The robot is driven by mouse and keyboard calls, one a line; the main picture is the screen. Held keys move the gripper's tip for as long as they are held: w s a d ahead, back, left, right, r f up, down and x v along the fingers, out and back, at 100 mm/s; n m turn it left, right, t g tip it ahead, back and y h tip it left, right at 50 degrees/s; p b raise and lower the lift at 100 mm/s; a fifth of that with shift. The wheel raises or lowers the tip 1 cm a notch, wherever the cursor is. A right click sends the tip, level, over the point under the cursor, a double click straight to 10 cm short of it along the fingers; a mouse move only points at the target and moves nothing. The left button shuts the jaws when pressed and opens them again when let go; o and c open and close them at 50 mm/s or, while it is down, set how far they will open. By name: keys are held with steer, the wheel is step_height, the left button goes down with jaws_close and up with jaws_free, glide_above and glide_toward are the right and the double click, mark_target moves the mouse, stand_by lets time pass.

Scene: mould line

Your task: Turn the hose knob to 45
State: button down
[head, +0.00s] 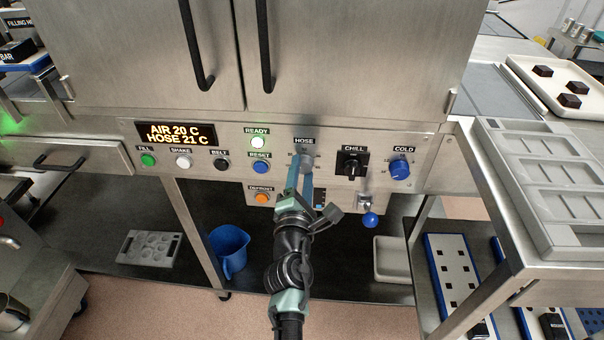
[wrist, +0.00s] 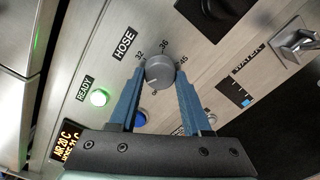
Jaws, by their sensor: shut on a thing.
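The grey round hose knob (wrist: 160,70) sits on the steel panel beneath the HOSE label. In the wrist view, marks 32, 36 and 45 show around it, with a partly hidden mark on the side nearest my gripper. Its white pointer line appears to face that partly hidden mark. My gripper (wrist: 161,77) has its two blue fingers on opposite sides of the knob, shut on it. In the head view, the knob (head: 304,160) is partly covered by my gripper (head: 300,176). The display (head: 176,134) reads AIR 20 C, HOSE 21 C.
To the knob's right are the black chill knob (head: 351,164) and blue cold knob (head: 400,169). The blue reset button (head: 261,166) and lit ready lamp (head: 257,142) are close on its left. A blue-handled valve (head: 370,219) is below right. Door handles hang above.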

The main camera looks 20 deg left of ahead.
steer(key=m, duration=0.4)
steer(key=shift+m+b, duration=0.3)
steer(key=m+b, duration=0.1)
steer(key=m, duration=0.3)
steer(key=shift+m, duration=0.3)
steer(key=m+b, duration=0.1)
steer(key=m, duration=0.3)
steer(key=shift+m+b, duration=0.3)
steer(key=m+b, duration=0.1)
steer(key=m, duration=0.3)
steer(key=shift+b, duration=0.4)
steer(key=m+b, duration=0.1)
steer(key=m, duration=0.4)
steer(key=shift+b, duration=0.4)
steer(key=m+b, duration=0.1)
steer(key=m, duration=0.3)
steer(key=shift+r+m, duration=0.1)
steer(key=shift+m, duration=0.2)
steer(key=m, duration=0.4)
steer(key=shift+d, duration=0.1)
steer(key=shift+d+m, duration=0.1)
steer(key=shift+m, duration=2.4)
